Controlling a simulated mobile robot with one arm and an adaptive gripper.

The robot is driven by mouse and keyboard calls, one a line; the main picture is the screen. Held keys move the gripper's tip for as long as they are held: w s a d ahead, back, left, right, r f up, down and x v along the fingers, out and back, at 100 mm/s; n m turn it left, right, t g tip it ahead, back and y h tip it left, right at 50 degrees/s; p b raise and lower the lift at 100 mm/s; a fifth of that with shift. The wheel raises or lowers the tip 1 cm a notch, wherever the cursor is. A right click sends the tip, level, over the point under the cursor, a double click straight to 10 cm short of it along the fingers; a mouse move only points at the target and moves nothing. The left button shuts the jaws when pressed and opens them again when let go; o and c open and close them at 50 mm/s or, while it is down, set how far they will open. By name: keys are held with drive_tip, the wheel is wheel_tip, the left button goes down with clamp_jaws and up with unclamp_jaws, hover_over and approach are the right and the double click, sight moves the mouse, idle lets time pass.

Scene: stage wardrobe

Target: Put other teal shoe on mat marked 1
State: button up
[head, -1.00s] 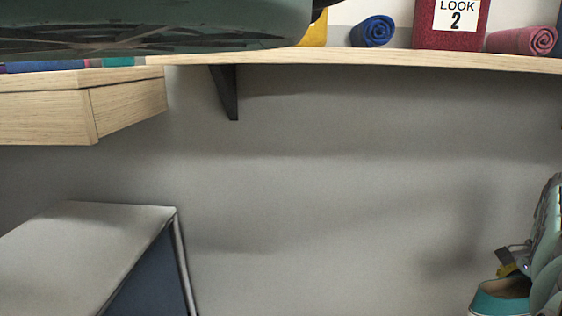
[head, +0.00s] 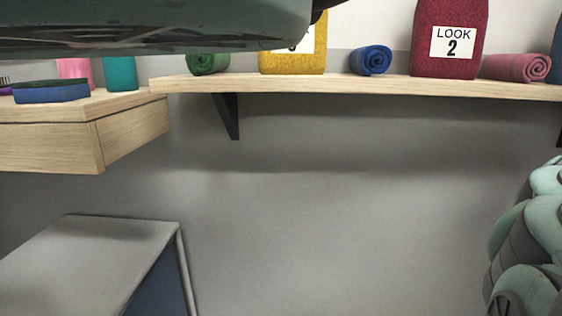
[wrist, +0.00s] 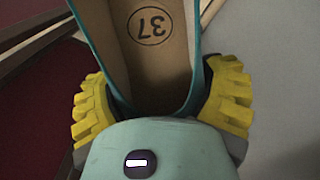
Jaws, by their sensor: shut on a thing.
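A teal shoe (wrist: 197,55) with a tan insole marked 37 is between the yellow fingers of my gripper (wrist: 165,100) in the wrist view. My gripper is shut on its heel end, and the shoe's toe runs out of the top of the picture. I see no mat marked 1 in either view.
A wooden shelf (head: 380,86) holds a red container marked LOOK 2 (head: 445,65), a yellow container (head: 290,62) and rolled cloths. A wooden ledge (head: 50,148) juts out at left. A grey-topped box (head: 85,250) stands below it. The wall between is clear.

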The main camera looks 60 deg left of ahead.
wheel_tip(320, 180, up, 86)
drive_tip(key=p, duration=8.4)
drive_tip(key=shift+r+p, duration=0.25)
drive_tip(key=shift+p, duration=0.15)
